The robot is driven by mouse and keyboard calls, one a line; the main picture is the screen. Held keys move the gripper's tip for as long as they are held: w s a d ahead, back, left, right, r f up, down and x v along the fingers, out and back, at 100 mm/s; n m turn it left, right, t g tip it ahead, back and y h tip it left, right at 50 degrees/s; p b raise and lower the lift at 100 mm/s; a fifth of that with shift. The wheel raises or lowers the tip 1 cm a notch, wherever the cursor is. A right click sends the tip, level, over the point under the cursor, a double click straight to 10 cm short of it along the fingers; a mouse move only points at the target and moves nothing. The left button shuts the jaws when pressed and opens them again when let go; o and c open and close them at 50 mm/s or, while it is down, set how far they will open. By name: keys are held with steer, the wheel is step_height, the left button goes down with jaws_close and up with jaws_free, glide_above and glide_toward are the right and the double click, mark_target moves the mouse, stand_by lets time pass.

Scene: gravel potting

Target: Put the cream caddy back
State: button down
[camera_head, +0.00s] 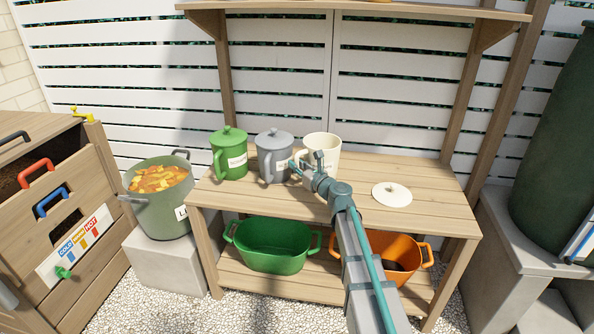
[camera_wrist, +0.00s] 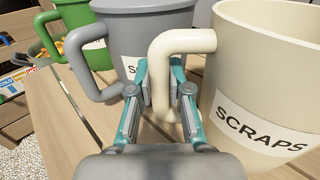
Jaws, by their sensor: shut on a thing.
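The cream caddy (camera_head: 327,146) stands upright on the wooden bench (camera_head: 423,211), at the right end of a row of caddies, with its top open. My gripper (camera_head: 303,165) is shut on its handle, which is on the caddy's left side. In the wrist view the handle (camera_wrist: 183,44) passes down between the fingers (camera_wrist: 167,100), and the caddy (camera_wrist: 257,75) carries a "SCRAPS" label. A round cream lid (camera_head: 391,194) with a small knob lies on the bench to the right. I cannot tell whether the caddy's base touches the bench.
A grey lidded caddy (camera_head: 273,152) stands close left of the cream one, and a green lidded caddy (camera_head: 230,155) beyond it. A green tub (camera_head: 272,247) and an orange tub (camera_head: 409,246) sit on the lower shelf. An upper shelf (camera_head: 400,10) spans above. The bench's right part has free room.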

steer(key=shift+f, duration=0.45)
steer(key=c, duration=1.1)
jaws_free()
steer(key=shift+s+d, duration=0.1)
steer(key=shift+s, duration=0.15)
steer(key=p+v, duration=0.1)
steer(key=v, duration=1)
steer(key=shift+s+d+p, duration=0.15)
steer(key=shift+s+p, duration=0.1)
steer(key=shift+p, duration=0.15)
